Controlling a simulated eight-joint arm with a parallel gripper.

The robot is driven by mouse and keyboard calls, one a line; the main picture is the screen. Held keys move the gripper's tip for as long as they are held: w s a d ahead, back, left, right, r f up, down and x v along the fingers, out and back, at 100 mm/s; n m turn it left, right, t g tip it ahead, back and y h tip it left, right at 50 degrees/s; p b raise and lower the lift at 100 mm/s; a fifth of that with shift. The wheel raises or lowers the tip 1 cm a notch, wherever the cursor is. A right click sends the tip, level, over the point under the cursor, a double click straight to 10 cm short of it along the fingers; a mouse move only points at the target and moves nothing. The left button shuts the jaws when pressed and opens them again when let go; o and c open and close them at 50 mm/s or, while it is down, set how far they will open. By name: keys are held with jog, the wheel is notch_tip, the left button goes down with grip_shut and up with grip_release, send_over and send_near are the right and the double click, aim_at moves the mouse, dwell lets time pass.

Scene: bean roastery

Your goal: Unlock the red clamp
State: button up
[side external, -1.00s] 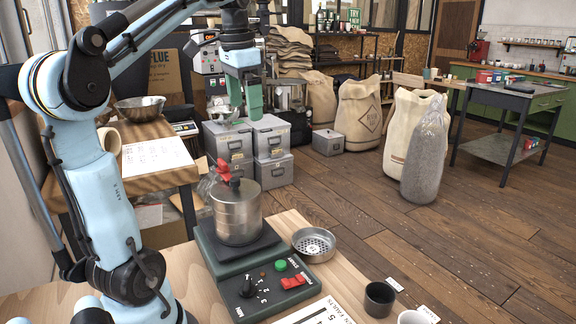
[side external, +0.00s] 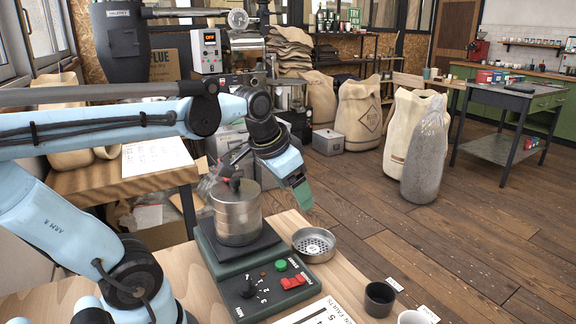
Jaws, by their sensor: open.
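The red clamp (side external: 224,170) is at the top back of a steel canister (side external: 238,218), beside its black knob. My gripper (side external: 303,197), with green fingers, is to the right of the canister's top, tilted down and to the right. It is open, apart from the clamp, with nothing visible in it; the gap between the fingers is hard to see from this side.
The canister stands on a dark green base (side external: 262,275) with a knob and red and green buttons. A perforated metal dish (side external: 313,244) sits at its right. A dark cup (side external: 379,298) and a white cup stand at the table's front right.

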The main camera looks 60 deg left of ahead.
jog(key=s+a+r+g+h, duration=0.1)
jog(key=s+a+r+g, duration=0.25)
jog(key=a+r, duration=0.5)
jog(key=s+a+r+g, duration=0.2)
jog(key=s+a+r, duration=0.25)
jog(key=a, duration=0.65)
jog(key=shift+t, duration=0.25)
jog(key=f, duration=1.2)
jog(key=shift+w, duration=0.25)
jog(key=c, duration=1.1)
jog(key=shift+o, duration=0.2)
